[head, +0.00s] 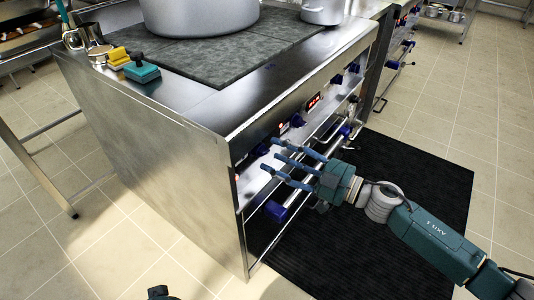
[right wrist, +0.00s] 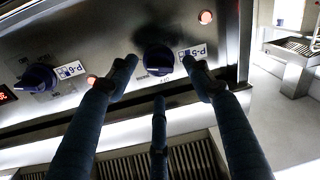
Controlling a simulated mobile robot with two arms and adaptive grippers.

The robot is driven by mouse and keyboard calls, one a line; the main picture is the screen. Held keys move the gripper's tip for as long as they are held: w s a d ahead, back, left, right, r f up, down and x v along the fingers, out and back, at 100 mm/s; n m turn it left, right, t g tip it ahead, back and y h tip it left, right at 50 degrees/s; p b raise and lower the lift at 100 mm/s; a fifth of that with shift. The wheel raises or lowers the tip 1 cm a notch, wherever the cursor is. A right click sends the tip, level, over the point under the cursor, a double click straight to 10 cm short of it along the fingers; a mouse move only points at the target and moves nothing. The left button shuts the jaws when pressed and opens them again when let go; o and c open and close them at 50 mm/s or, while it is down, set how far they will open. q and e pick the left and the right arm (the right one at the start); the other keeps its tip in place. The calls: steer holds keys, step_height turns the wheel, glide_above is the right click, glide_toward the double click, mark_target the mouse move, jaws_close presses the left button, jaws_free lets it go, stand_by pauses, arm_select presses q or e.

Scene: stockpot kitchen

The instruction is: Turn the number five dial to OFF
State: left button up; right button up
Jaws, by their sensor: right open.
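In the right wrist view a dark blue dial (right wrist: 158,59) sits on the steel front panel, beside a small label that seems to read P-5. My right gripper (right wrist: 160,75) is open, with fingers on either side of this dial and the third finger below it. I cannot tell whether any finger touches it. In the head view my right gripper (head: 270,156) is at the near end of the front panel, and its dial (head: 261,149) shows just beside the fingertips. The dial's exact pointer setting is too small to read. Only a dark piece, perhaps my left gripper (head: 158,293), shows at the bottom edge.
A second dial (right wrist: 37,77) with its own label is to the left in the wrist view. Blue-ended handle bars (head: 276,211) run below the panel. A large pot (head: 200,15), a yellow sponge (head: 118,58) and a teal brush (head: 142,72) stand on top. A black mat (head: 400,190) covers the floor.

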mark_target(267, 152)
arm_select(q)
steer(key=shift+v, duration=0.85)
arm_select(e)
steer(key=shift+x, duration=1.9)
arm_select(q)
steer(key=shift+w, duration=0.15)
arm_select(e)
steer(key=c, duration=1.2)
